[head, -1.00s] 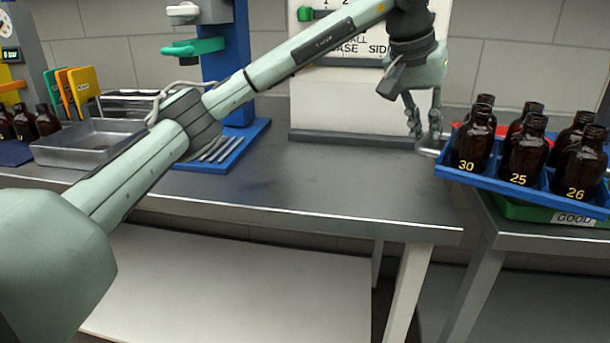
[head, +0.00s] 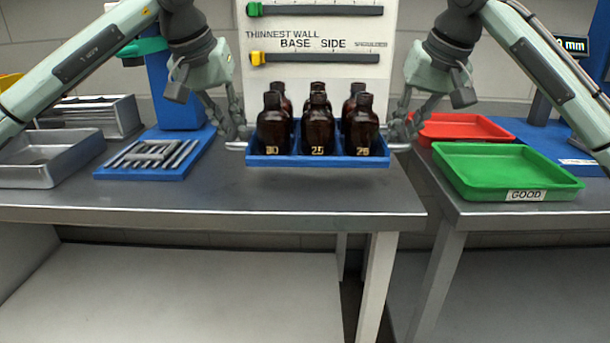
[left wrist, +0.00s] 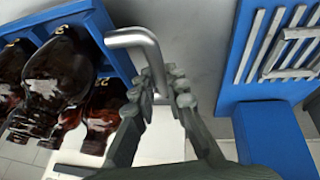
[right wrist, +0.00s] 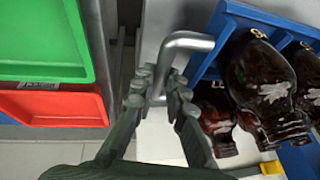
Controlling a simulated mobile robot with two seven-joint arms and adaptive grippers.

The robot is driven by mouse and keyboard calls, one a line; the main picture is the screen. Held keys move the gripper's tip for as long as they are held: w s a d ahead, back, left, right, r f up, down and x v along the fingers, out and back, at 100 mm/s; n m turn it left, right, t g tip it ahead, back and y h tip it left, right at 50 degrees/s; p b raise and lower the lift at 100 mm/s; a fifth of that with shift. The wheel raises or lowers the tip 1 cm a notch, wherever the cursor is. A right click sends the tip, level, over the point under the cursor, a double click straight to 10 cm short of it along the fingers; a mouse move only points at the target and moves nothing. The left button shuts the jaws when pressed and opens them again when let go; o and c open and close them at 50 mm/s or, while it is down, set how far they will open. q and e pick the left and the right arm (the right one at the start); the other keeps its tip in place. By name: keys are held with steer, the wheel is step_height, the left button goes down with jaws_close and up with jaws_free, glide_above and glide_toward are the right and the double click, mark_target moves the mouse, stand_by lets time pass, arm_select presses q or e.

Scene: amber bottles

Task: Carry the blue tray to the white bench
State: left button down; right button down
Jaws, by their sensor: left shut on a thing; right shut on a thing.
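The blue tray (head: 318,161) carries several amber bottles (head: 317,131), upright, with numbers on them. It appears level, in front of the white wall panel and over the steel bench; any gap beneath it is hard to judge. My left gripper (head: 238,133) is shut on the tray's left metal handle, which shows clearly in the left wrist view (left wrist: 138,40). My right gripper (head: 398,130) is shut on the right handle, seen in the right wrist view (right wrist: 185,40). A white low surface (head: 190,295) shows below the steel bench; I cannot tell if it is the white bench.
The steel bench (head: 220,195) has a metal pan (head: 50,165) and a blue rack of metal rods (head: 150,160) at left. On the right bench stand a green tray marked GOOD (head: 510,170) and a red tray (head: 460,127). A gap separates the benches.

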mark_target(394, 173)
arm_select(q)
steer(key=shift+s+a+r, duration=0.1)
steer(key=shift+a+r, duration=0.05)
steer(key=shift+a, duration=0.15)
arm_select(e)
steer(key=shift+a+r, duration=0.15)
steer(key=shift+a, duration=0.15)
arm_select(q)
steer(key=shift+f, duration=0.25)
arm_select(e)
steer(key=shift+f, duration=0.25)
